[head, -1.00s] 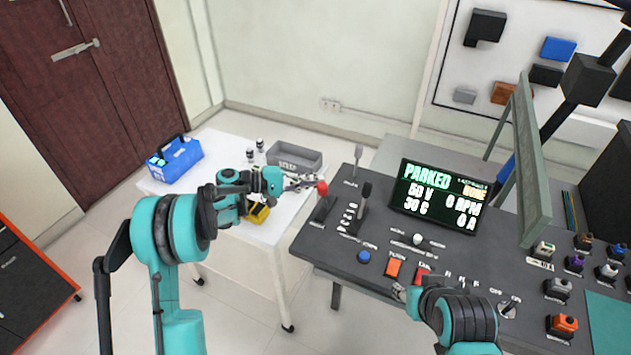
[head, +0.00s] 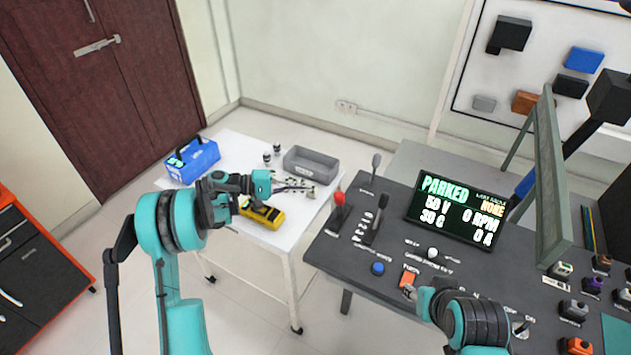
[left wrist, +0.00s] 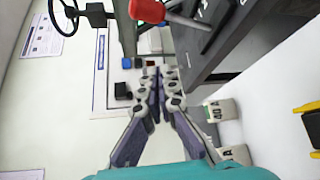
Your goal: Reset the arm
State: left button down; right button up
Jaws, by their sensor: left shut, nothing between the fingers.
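My left arm comes in from the left in the head view. Its gripper (head: 300,188) is shut and empty above the white table, just left of the red-knobbed lever (head: 338,199) and apart from it. In the left wrist view the closed fingers (left wrist: 155,82) point up the picture, with the red knob (left wrist: 147,10) beyond the tips. My right gripper (head: 411,292) is low over the dark console (head: 330,245), beside an orange button (head: 408,278). Its fingers are too small and partly hidden to read.
The white table (head: 235,150) holds a blue toolbox (head: 192,160), a grey bin (head: 311,165), a yellow meter (head: 262,215) and several small parts. A lit screen reading PARKED (head: 458,212) and a green-grey frame (head: 553,180) stand on the console. Open floor lies in front of the table.

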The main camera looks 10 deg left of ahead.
pick_arm(q)
jog(key=shift+s+a+r, duration=0.1)
jog(key=shift+s+a, duration=0.1)
jog(key=shift+s, duration=0.05)
jog(key=shift+w, duration=0.1)
